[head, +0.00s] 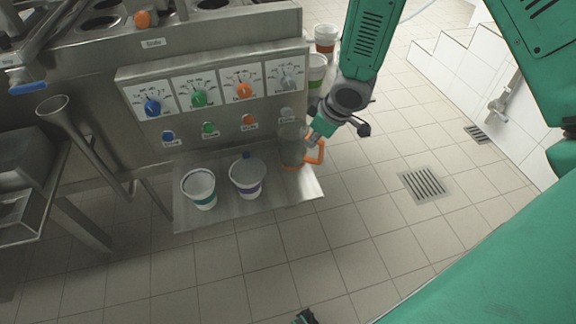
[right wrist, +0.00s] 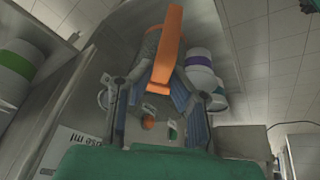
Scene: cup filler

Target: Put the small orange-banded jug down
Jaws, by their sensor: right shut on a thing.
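The small jug (head: 291,150) is grey and see-through, with an orange band near its base and an orange handle (head: 318,152). My right gripper (head: 308,138) is shut on it. The jug looks upright over the right end of the metal shelf (head: 237,212); I cannot tell whether its base touches. In the right wrist view the orange handle (right wrist: 168,48) rises between the fingers, with the dark jug body behind it. A small dark part shows at the bottom edge of the head view, perhaps my left gripper (head: 305,316); its fingers cannot be made out.
A teal-banded cup (head: 200,187) and a purple-banded cup (head: 246,177) stand on the shelf left of the jug. The panel (head: 218,90) with coloured dials and buttons rises behind. More cups, one orange-banded (head: 325,38) and one green-banded (head: 316,70), stand beside the machine.

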